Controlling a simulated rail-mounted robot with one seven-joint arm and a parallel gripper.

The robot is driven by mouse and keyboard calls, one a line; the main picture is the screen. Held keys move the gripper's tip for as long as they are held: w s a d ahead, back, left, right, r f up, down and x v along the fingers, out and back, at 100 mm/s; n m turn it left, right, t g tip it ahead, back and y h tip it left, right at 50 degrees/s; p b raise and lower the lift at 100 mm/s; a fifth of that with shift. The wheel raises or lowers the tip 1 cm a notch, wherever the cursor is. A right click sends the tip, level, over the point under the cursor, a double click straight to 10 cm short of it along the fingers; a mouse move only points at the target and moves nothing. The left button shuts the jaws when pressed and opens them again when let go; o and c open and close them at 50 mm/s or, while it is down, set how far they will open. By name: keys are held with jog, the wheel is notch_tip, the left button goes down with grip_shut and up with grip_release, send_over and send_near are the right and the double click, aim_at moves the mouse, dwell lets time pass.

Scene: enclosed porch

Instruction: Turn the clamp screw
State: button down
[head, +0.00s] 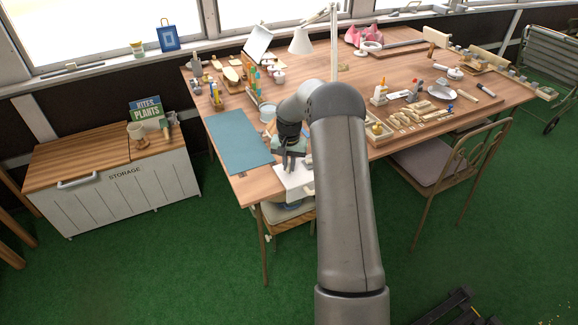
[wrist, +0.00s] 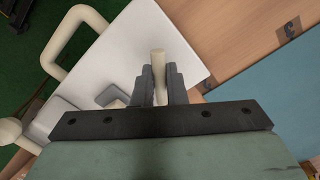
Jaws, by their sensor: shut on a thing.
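My gripper (wrist: 160,84) is shut on a short cream rod (wrist: 158,60), which stands up between its two grey fingers. The rod looks like part of the clamp screw; its lower end and the screw's thread are hidden by the fingers. Under it is a white flat-topped piece (wrist: 140,38) at the table's front edge, with a cream loop (wrist: 62,38) on its left and grey blocks (wrist: 85,100) below. In the head view my gripper (head: 290,160) is over the white piece (head: 296,181); the rod is too small to make out there.
A blue mat (head: 238,140) lies on the wooden table (head: 250,188) beside the white piece. A chair (head: 290,214) is under the edge there, and another chair (head: 440,160) stands at right. A wooden tray (head: 405,125) holds small pieces. A lamp (head: 302,40) stands behind my arm.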

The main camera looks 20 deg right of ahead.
aim_at(289, 164)
jog(key=n+b, duration=0.1)
jog(key=n, duration=0.3)
jog(key=shift+d+n, duration=0.1)
jog(key=shift+n, duration=0.3)
jog(key=shift+b, duration=0.3)
jog(key=c, duration=0.8)
grip_release()
notch_tip(289, 164, up, 18)
jog(key=shift+f+b, duration=0.25)
jog(key=shift+b, duration=0.2)
